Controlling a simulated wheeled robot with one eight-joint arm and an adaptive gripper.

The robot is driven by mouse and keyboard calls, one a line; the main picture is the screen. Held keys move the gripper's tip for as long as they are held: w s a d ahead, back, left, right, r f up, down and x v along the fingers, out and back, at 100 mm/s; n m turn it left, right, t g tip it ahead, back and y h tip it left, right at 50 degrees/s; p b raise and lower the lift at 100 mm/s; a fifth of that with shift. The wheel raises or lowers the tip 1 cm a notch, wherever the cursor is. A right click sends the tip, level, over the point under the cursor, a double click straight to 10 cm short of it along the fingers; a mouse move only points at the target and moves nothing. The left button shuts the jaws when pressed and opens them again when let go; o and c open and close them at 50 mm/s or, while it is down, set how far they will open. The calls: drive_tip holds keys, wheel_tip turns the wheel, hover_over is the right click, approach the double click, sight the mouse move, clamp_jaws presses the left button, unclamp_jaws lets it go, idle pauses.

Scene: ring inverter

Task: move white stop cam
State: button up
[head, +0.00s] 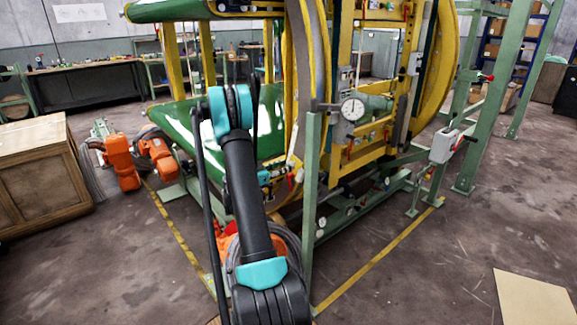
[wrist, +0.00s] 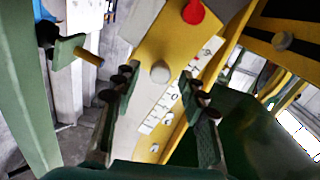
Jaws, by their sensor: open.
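In the wrist view, a pale round knob (wrist: 160,73) stands on a yellow plate (wrist: 172,40), above a white scale strip (wrist: 172,98) with black marks. I cannot tell for certain whether this knob is the white stop cam. My gripper (wrist: 160,92) is open, with its dark fingers on either side of the scale strip and just below the knob. Nothing is held between the fingers. In the head view my arm covers the middle of the machine, and I cannot make out my gripper or the knob there.
In the wrist view, a red knob (wrist: 193,12) sits on the plate's upper part, and a green bracket with a brass pin (wrist: 90,57) is at left. The head view shows a green post (head: 311,200), a dial gauge (head: 352,109) and a wooden crate (head: 40,178). Floor at right is mostly clear.

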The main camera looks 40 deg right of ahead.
drive_tip(key=shift+d, duration=1.2)
drive_tip(key=shift+c, duration=0.5)
clamp_jaws()
